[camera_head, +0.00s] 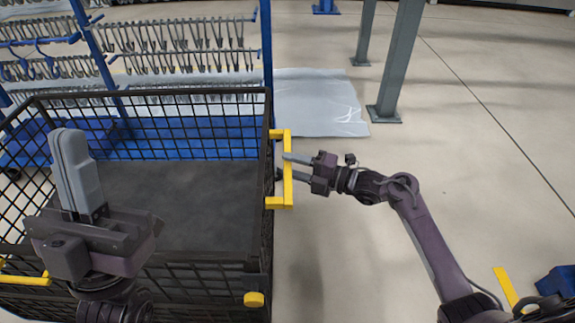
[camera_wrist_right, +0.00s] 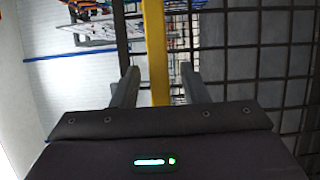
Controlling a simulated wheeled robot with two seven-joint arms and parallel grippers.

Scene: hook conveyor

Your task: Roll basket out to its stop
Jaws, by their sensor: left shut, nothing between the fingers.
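The basket (camera_head: 262,225) is a black wire-mesh cart with a dark floor, standing in front of me at the left of the head view. A yellow handle (camera_head: 288,185) sticks out on its right side. My right gripper (camera_head: 287,159) is at this handle, fingers pointing left. In the right wrist view the handle's yellow bar (camera_wrist_right: 156,45) stands upright between the two open fingers (camera_wrist_right: 160,78), with gaps on both sides. My left gripper (camera_head: 66,133) is shut and empty, in front of the basket's left part, fingers up. Another yellow handle (camera_head: 25,279) shows at lower left.
A blue rack (camera_head: 265,40) with rows of hooks (camera_head: 175,65) stands behind the basket. A plastic sheet (camera_head: 320,105) lies on the floor beside it. Grey posts (camera_head: 395,65) rise at the back. The floor right of the basket is mostly clear.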

